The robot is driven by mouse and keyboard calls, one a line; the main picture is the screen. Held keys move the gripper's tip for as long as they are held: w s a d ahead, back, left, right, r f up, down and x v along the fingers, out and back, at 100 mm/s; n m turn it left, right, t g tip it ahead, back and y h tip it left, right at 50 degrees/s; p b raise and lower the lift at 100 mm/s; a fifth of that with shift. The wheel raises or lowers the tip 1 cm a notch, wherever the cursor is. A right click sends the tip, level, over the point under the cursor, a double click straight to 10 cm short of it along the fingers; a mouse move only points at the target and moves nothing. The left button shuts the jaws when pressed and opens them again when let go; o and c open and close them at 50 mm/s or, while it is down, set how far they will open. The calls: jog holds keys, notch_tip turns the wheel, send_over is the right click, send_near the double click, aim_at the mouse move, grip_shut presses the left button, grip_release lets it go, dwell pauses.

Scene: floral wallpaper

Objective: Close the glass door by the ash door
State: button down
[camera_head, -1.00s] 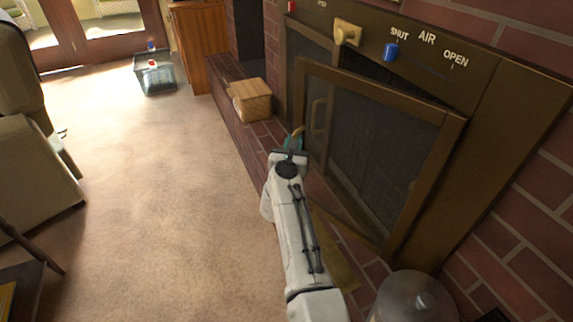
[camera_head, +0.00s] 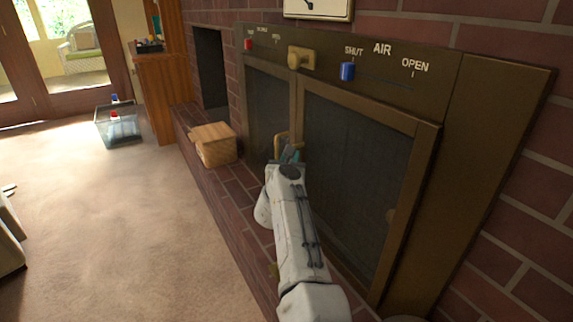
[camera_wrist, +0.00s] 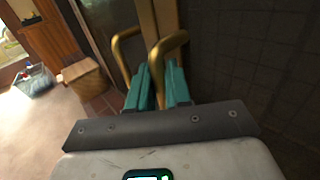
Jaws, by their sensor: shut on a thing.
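The fireplace front has two dark glass doors in bronze frames. The right glass door (camera_head: 350,170), which was swung out, now stands in line with the front or nearly so; a small gap cannot be ruled out. The left glass door (camera_head: 265,115) looks shut. My gripper (camera_head: 290,152) is at the middle, where the doors meet. In the wrist view its teal fingers (camera_wrist: 158,85) are shut on the right door's curved brass handle (camera_wrist: 168,45). The left door's brass handle (camera_wrist: 122,48) is just beside it. I cannot make out which part is the ash door.
A control panel above the doors has a brass knob (camera_head: 300,57), a blue slider (camera_head: 347,71) and a red one (camera_head: 248,44). A clear bin (camera_head: 117,128) stands on the carpet.

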jog(key=shift+w+d, duration=0.1)
jog(key=shift+d, duration=0.2)
jog(key=c, duration=1.3)
grip_release()
jog(key=s+a+p, duration=0.1)
jog(key=s+p, duration=0.9)
jog(key=shift+s+a, duration=0.35)
